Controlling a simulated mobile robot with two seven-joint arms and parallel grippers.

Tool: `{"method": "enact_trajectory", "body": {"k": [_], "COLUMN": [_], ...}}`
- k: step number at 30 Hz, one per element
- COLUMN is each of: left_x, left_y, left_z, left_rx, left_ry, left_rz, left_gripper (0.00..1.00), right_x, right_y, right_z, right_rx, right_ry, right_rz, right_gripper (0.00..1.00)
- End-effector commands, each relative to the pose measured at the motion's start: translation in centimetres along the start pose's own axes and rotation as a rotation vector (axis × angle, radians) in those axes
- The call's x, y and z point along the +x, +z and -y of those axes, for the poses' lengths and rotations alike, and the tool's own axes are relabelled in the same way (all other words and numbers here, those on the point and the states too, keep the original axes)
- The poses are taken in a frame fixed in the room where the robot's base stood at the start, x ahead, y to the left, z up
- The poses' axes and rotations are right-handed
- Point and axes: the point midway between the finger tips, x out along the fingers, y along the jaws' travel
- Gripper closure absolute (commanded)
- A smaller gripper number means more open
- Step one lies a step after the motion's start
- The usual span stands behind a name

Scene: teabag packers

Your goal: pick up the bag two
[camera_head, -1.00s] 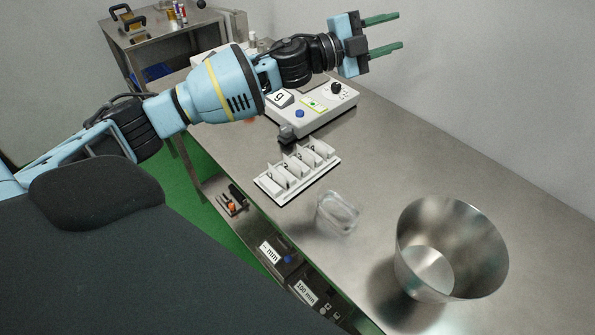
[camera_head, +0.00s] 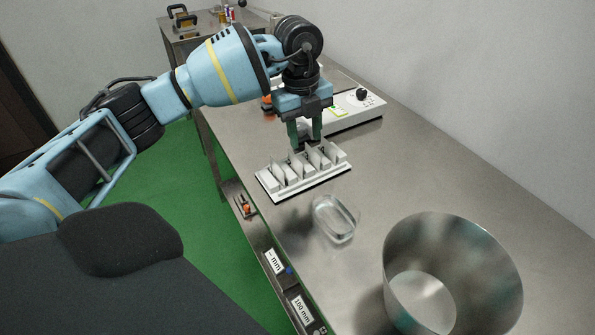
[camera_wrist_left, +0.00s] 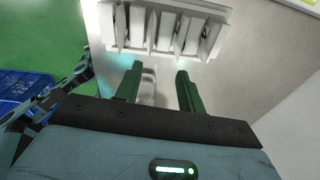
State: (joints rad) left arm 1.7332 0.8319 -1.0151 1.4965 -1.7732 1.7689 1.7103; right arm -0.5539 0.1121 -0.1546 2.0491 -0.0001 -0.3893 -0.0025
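Several small white bags (camera_head: 294,171) stand side by side in a white rack (camera_head: 312,186) on the metal table. No marking shows which one is bag two. The rack also shows at the top of the left wrist view (camera_wrist_left: 165,53). My left gripper (camera_head: 305,143) points down just behind the rack's far side, close above it. In the left wrist view its two green fingers (camera_wrist_left: 158,77) are apart with nothing between them, short of the bags. My right gripper is in neither view.
A clear glass dish (camera_head: 334,219) lies in front of the rack, and a large metal bowl (camera_head: 462,262) stands at the right front. A white device with a knob (camera_head: 352,112) is behind the gripper. Bare table lies to the right.

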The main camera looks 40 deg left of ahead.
Motion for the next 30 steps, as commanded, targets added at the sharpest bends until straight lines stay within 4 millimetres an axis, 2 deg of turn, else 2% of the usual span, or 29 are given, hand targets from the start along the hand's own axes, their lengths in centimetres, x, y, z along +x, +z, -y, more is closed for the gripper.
{"method": "enact_trajectory", "body": {"k": [3,11,18,23,30], "left_x": [-0.1,0.1,2.3,2.5,5.6], "left_y": [1.2,1.5,1.7,1.7,2.3], "left_z": [-0.9,-1.2,-1.3,-1.3,-1.7], "left_rx": [-0.058,-0.072,-0.070,-0.070,-0.071], "left_ry": [0.046,0.058,0.056,0.055,0.058], "left_rz": [0.060,0.073,0.071,0.071,0.070], "left_gripper": [0.61,0.61,0.61,0.61,0.61], "right_x": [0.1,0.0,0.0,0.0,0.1], "right_y": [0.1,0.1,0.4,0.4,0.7], "right_z": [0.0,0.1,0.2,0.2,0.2], "right_rx": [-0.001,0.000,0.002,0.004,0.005], "right_ry": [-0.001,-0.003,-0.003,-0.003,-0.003], "right_rz": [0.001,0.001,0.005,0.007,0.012], "right_gripper": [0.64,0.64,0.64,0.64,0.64]}}
